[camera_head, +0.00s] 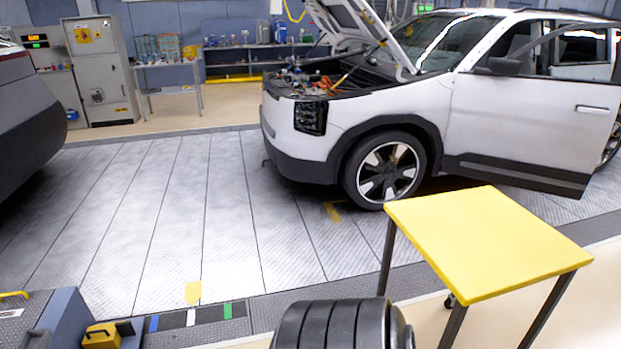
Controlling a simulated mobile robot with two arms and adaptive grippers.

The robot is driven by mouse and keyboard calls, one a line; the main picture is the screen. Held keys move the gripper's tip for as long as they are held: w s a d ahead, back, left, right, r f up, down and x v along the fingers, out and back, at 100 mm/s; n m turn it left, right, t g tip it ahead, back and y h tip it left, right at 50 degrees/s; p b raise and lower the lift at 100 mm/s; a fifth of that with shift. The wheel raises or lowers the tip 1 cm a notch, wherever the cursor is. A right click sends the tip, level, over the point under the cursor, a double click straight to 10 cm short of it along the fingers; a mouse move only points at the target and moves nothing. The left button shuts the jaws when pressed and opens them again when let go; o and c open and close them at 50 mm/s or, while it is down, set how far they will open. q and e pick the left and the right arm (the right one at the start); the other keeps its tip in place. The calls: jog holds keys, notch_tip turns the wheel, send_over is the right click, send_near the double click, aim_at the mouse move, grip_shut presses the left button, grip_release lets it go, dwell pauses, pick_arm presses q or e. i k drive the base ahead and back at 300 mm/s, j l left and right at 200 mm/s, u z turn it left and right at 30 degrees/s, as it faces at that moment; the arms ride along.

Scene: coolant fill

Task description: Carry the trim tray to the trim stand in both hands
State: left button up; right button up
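No tray that I can identify as the trim tray shows in the head view. A stand with a flat yellow top (485,240) and dark legs is at the lower right, in front of the white car; its top is bare. It may be the trim stand, but no label shows. Neither of my grippers is in view.
A white car (400,100) with open hood and door stands behind the yellow stand. A dark ribbed cylindrical shape (340,325) is at the bottom centre. A blue-grey unit (65,315) is at lower left. The plated floor (170,215) in the middle is clear.

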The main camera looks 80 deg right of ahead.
aim_at(490, 235)
jog(key=z, duration=5.2)
jog(key=u, duration=1.65)
jog(key=l+u, duration=0.6)
jog(key=u, duration=0.2)
jog(key=l+u, duration=0.25)
jog(key=u, duration=0.2)
jog(key=k+l+u, duration=0.15)
jog(key=u, duration=0.25)
jog(key=k+l+u, duration=0.15)
jog(key=l+u, duration=0.25)
jog(key=k+l+u, duration=0.25)
jog(key=u, duration=0.2)
jog(key=k+l+u, duration=0.2)
jog(key=u, duration=0.25)
jog(key=k+u, duration=0.45)
jog(key=k+l+z, duration=0.25)
jog(key=k, duration=0.25)
jog(key=k+l+z, duration=0.3)
jog(key=k, duration=0.2)
jog(key=k+j, duration=0.05)
jog(key=j, duration=0.05)
